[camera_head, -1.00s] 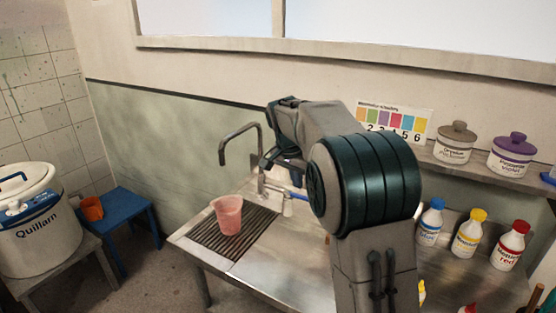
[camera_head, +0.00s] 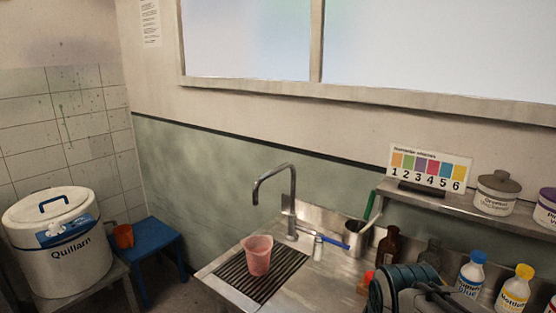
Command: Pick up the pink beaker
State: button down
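The pink beaker (camera_head: 258,256) stands upright on the dark ribbed drain grate (camera_head: 236,281) of the metal sink bench, below and left of the curved tap (camera_head: 270,172). It looks empty, though its inside shows only in part. Nothing touches it. My arm shows only at the lower right, well to the right of the beaker. I cannot make out the fingertips of my gripper in this view.
A blue-handled brush (camera_head: 333,242) and a metal pot (camera_head: 356,238) stand right of the tap. A brown bottle (camera_head: 388,246) and dye bottles (camera_head: 471,273) are further right. An orange cup (camera_head: 123,236) sits on a blue stool (camera_head: 158,246) at left. The space left of the beaker is clear.

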aim_at(257, 248)
jog(key=u, duration=2.2)
jog(key=i, duration=2.15)
jog(key=z, duration=3.9)
jog(key=i, duration=0.2)
jog(key=z, duration=0.05)
